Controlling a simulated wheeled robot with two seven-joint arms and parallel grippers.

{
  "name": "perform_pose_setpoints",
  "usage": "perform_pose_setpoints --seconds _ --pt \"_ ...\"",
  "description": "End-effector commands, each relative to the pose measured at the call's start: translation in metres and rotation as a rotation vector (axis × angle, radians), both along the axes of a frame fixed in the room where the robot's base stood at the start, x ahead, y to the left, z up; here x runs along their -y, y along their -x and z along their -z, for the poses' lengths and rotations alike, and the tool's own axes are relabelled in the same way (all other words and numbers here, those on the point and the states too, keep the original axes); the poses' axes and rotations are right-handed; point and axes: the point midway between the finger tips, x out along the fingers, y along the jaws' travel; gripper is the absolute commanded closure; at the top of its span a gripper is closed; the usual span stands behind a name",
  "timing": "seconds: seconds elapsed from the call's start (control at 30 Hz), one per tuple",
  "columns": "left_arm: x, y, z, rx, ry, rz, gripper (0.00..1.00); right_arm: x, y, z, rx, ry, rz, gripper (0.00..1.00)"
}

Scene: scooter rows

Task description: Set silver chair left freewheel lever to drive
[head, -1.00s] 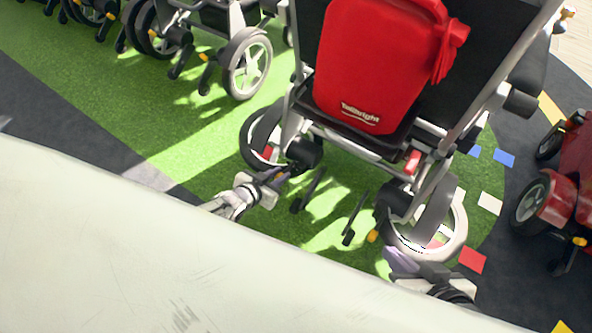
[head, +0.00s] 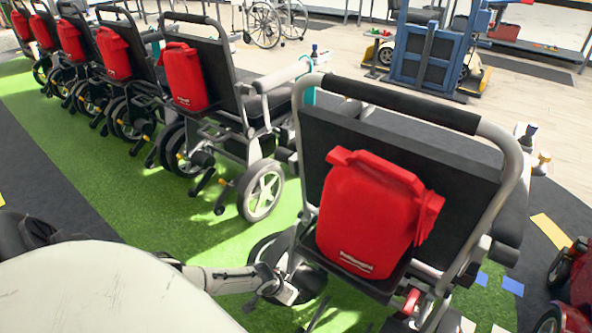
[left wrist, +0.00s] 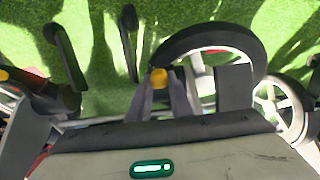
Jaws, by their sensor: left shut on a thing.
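The silver chair (head: 484,214), with a silver tube frame, black back and red bag (head: 368,220), stands near in the head view, seen from behind. My left arm reaches to its lower left wheel, where my left gripper (left wrist: 161,92) is. In the left wrist view the purple-grey fingers are shut on the orange tip of the freewheel lever (left wrist: 159,76). The rest of the lever is hidden behind the fingers, so its setting cannot be told. In the head view the lever and fingertips cannot be made out. My right gripper is out of view.
A row of similar chairs with red bags (head: 188,78) stands on the green floor (head: 130,190) to the left. A red scooter (head: 577,285) is at the right edge. A blue panelled stand (head: 427,60) and a wheelchair (head: 268,22) stand at the back.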

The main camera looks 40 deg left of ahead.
Motion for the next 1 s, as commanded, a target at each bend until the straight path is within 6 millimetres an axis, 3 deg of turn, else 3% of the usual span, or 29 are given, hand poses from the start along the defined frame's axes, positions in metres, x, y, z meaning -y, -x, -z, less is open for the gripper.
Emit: perform_pose_setpoints --seconds 0.33,0.37,0.47,0.77,1.0 --pt "0.0 0.0 0.0 -0.005 0.002 -0.003 1.0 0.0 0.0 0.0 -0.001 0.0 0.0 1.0" --pt "0.0 0.0 0.0 -0.005 0.002 -0.003 0.78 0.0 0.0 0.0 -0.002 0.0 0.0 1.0" --pt "0.0 0.0 0.0 -0.004 0.001 -0.002 0.62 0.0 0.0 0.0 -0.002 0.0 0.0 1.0" --pt "0.0 0.0 -0.002 -0.003 0.001 -0.001 0.62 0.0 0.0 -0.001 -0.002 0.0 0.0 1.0" --pt "0.0 0.01 -0.029 -0.003 -0.001 0.0 0.62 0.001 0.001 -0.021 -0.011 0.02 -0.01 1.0"
